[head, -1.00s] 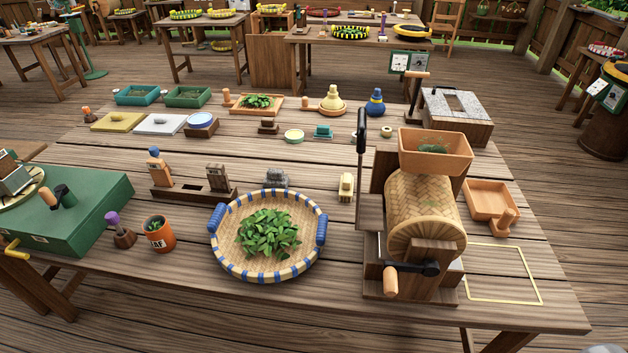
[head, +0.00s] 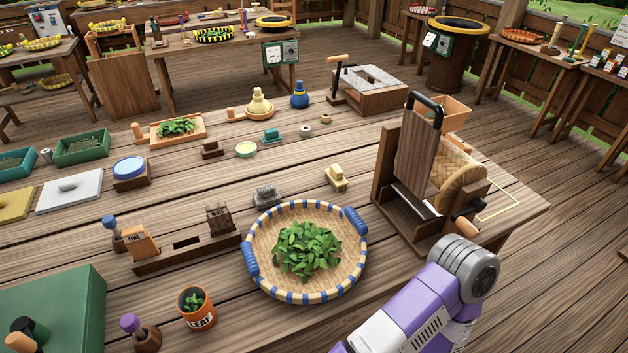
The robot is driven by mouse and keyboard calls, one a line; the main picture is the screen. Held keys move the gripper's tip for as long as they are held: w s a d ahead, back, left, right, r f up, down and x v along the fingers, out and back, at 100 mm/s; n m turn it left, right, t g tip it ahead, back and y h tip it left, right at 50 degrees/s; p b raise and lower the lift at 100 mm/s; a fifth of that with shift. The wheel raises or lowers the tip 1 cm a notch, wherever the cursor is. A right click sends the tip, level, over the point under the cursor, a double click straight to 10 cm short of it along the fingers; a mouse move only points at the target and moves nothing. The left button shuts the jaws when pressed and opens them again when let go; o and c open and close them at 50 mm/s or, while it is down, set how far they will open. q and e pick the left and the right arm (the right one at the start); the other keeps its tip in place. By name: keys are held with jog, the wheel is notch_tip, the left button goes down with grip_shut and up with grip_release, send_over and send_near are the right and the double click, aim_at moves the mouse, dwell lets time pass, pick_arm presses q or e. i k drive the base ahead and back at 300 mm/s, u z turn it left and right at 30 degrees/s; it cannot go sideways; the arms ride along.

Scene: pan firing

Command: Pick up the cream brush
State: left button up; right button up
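The cream brush (head: 337,178) is a small block with a pale cream body. It lies on the table just beyond the woven basket, left of the wooden roller machine. A similar grey brush (head: 267,195) lies to its left, by the basket's far rim. Nothing touches the cream brush. A purple and white arm of mine, with a grey ribbed joint, comes in at the bottom right, near the table's front edge. Neither of my grippers shows in the head view.
The woven basket (head: 257,225) with green leaves stands in front of the brush. The roller machine (head: 400,205) with its upright board and crank stands to its right. Slotted wooden blocks (head: 185,257) and an orange leaf pot (head: 196,311) are at left.

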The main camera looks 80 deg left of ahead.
aim_at(335, 175)
jog(key=u, duration=1.55)
